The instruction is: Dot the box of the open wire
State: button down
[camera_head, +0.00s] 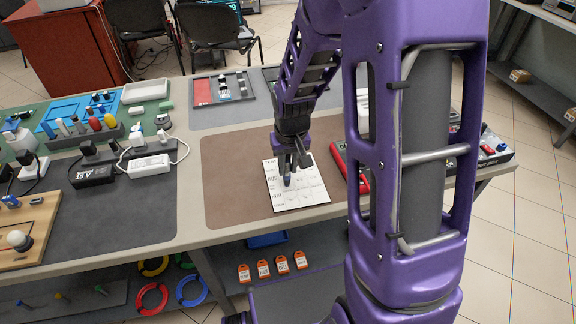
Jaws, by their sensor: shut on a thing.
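A white sheet (311,191) with a printed grid of boxes lies slightly turned on the brown mat (228,190). Its writing is too small to read. My gripper (289,163) points down over the sheet's upper middle and is shut on a slim dark marker (287,180). The marker's lower end is close to the sheet; I cannot tell whether it touches. A red device (341,160) lies right of the sheet, partly hidden behind my purple arm. I cannot pick out an open wire.
A grey mat (130,212) at left holds a black adapter (91,174) and a white power brick (149,164). A tray of colored bottles, a wooden board (38,225) and black-and-red trays stand around. The brown mat's left part is clear.

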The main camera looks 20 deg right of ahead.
dwell(0.5)
notch_tip(320, 180, up, 7)
jog(key=p, duration=0.4)
dwell(0.4)
dwell(0.6)
